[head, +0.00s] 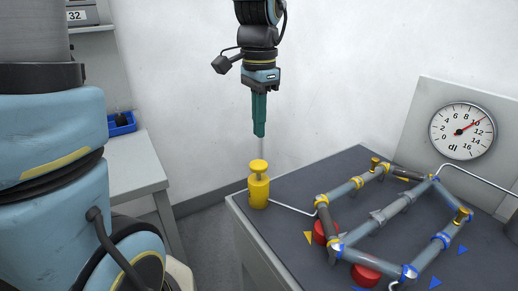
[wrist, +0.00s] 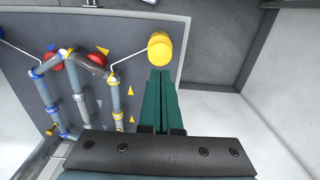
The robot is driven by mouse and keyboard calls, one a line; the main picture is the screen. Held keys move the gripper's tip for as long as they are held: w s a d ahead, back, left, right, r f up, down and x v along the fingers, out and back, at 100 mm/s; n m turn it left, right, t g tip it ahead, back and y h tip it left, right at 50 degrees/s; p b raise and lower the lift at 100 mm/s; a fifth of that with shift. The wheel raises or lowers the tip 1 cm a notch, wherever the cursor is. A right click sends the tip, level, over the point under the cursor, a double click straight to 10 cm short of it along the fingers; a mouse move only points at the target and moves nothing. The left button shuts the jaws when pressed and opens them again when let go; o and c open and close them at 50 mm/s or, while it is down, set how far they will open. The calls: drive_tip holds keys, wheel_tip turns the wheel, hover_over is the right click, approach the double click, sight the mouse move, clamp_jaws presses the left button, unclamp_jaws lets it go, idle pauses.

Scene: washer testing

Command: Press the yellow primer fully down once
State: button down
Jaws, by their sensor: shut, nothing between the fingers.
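The yellow primer (head: 258,186) is a small bottle-like body with a round cap on top. In the wrist view the primer (wrist: 160,48) shows from above, just beyond the fingertips. My gripper (head: 259,133) has green fingers that are shut, empty and pointing down. It hangs above the primer with a clear gap between the fingertips and the cap. The fingers also show in the wrist view (wrist: 161,72).
A pipe frame (head: 385,213) with yellow and blue joints covers the table's right part, with red round parts (head: 366,275) beside it. A thin tube joins it to the primer. A dial gauge (head: 462,131) stands behind. A side table (head: 135,163) holds a blue tray (head: 122,130).

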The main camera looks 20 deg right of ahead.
sight(259, 163)
wheel_tip(259, 163, down, 7)
drive_tip(key=shift+r+p, duration=0.1)
drive_tip(key=shift+p, duration=0.3)
drive_tip(key=shift+s+f+b, duration=0.1)
drive_tip(key=shift+f+b, duration=0.6)
drive_tip(key=shift+f, duration=0.75)
drive_tip(key=shift+r+p, duration=0.3)
drive_tip(key=shift+p, duration=0.1)
wheel_tip(259, 163, up, 4)
drive_tip(key=p, duration=0.3)
drive_tip(key=shift+f, duration=0.1)
wheel_tip(259, 163, up, 10)
drive_tip(key=b, duration=0.1)
